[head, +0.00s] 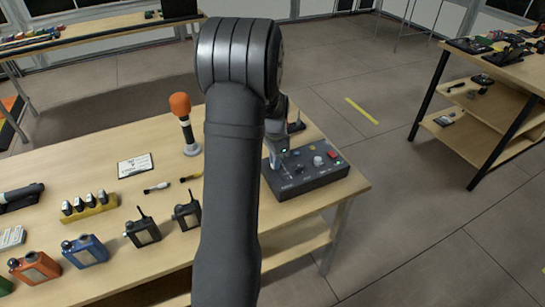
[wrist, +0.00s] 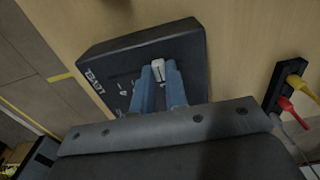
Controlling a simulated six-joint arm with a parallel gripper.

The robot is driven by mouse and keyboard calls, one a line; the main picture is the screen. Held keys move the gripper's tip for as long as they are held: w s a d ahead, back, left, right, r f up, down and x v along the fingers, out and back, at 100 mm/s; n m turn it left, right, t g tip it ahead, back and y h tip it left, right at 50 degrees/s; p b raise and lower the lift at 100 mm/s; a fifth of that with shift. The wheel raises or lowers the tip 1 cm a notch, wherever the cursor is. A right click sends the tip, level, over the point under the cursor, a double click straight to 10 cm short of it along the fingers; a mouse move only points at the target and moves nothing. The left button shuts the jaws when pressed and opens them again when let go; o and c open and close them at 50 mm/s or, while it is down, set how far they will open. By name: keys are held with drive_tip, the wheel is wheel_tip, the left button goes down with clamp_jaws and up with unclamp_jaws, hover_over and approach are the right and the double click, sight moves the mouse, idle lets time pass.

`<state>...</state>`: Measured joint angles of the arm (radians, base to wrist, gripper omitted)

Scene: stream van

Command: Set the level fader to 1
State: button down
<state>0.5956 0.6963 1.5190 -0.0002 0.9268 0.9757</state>
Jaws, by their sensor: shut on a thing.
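The dark control box (head: 318,180) stands at the right end of the near table in the head view. In the wrist view the box (wrist: 115,62) fills the upper middle, with a white LEVEL label (wrist: 95,81) on its left. The pale level fader knob (wrist: 158,68) is between the two blue fingers of my gripper (wrist: 159,78). My gripper is shut on the knob. The fader's slot and parts of its scale are hidden by the fingers, so its setting cannot be read. In the head view my arm hides part of the box's left side.
A microphone with an orange top (head: 181,106) stands left of my arm. Yellow and red plugs (wrist: 298,84) lie beside the box in the wrist view.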

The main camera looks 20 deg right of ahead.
drive_tip(key=shift+s, duration=0.1)
drive_tip(key=c, duration=1.4)
unclamp_jaws()
drive_tip(key=shift+c, duration=0.2)
drive_tip(key=shift+r, duration=0.1)
wheel_tip(320, 180, up, 17)
drive_tip(key=shift+r, duration=0.15)
